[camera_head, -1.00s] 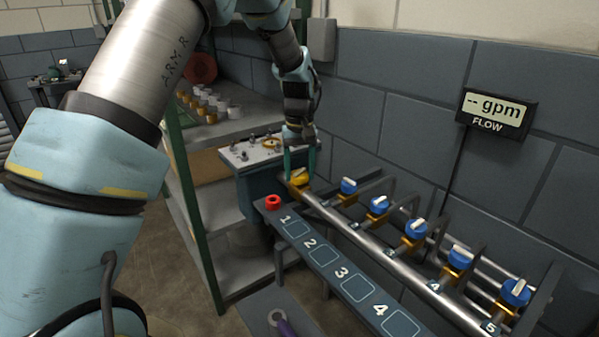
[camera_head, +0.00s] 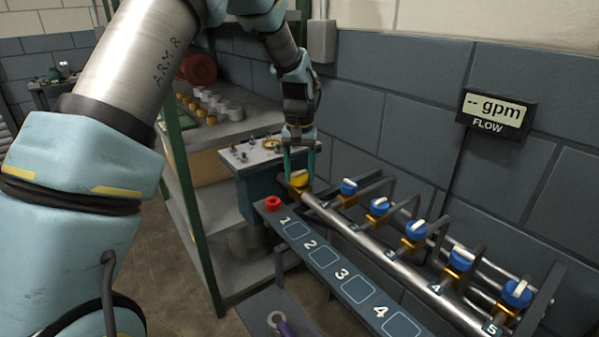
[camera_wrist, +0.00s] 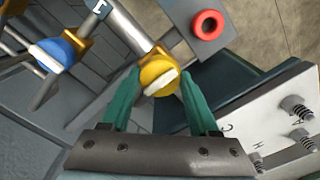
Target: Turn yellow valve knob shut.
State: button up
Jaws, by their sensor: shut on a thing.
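The yellow valve knob (camera_head: 299,181) sits at the far left end of the steel pipe (camera_head: 345,222). It has a pale bar across its top. In the wrist view the yellow knob (camera_wrist: 158,72) lies between the green fingers of my gripper (camera_wrist: 160,80), with its pale bar slanting. My gripper (camera_head: 299,172) points down at the knob in the head view and is shut on it. The fingers partly hide the knob's sides.
Several blue knobs (camera_head: 416,231) line the pipe to the right. A studded box (camera_head: 258,150) stands close behind my gripper. A flow display (camera_head: 495,110) reads "-- gpm".

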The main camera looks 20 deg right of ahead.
aim_at(300, 172)
jog(key=o, duration=1.4)
jog(key=shift+c, duration=0.2)
notch_tip(300, 172, up, 11)
jog(key=b, duration=0.2)
jog(key=shift+b, duration=0.3)
jog(key=shift+f, duration=0.1)
